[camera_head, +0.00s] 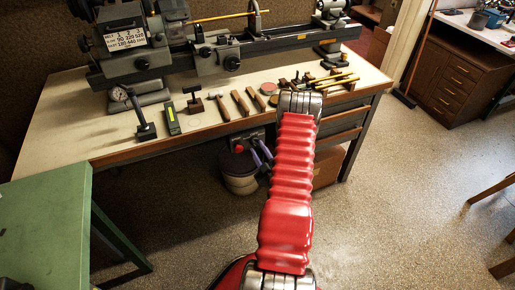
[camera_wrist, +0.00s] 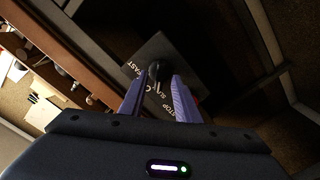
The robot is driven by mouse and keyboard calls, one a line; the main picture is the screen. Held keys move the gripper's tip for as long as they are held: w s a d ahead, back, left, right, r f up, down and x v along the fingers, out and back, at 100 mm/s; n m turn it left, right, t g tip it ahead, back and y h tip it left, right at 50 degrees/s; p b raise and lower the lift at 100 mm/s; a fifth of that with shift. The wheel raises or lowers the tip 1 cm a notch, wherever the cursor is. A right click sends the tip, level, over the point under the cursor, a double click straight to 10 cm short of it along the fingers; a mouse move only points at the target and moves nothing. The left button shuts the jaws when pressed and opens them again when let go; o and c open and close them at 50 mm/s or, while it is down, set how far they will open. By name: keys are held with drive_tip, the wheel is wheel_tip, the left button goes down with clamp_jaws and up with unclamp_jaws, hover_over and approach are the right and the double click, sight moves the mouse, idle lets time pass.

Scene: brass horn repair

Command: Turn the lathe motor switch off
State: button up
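The lathe motor switch is a grey plate (camera_wrist: 170,58) under the bench, with white lettering that includes FAST and STOP. A black lever or knob (camera_wrist: 154,72) stands out from it. In the wrist view my gripper (camera_wrist: 161,80) has its two purple fingers apart, with the knob between their tips in the picture. I cannot tell whether either finger touches it. In the head view the switch box, with a red button (camera_head: 239,149), shows below the bench's front edge. My gripper (camera_head: 262,153) is beside it, partly hidden by my red arm.
The lathe (camera_head: 215,52) stands along the back of the bench (camera_head: 105,127). Several hand tools lie on the bench top. A bucket (camera_head: 238,180) is on the floor under it. A green table (camera_head: 45,225) is at left. Open floor lies at right.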

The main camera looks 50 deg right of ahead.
drive_tip(key=shift+x, duration=0.8)
drive_tip(key=shift+c, duration=0.2)
clamp_jaws()
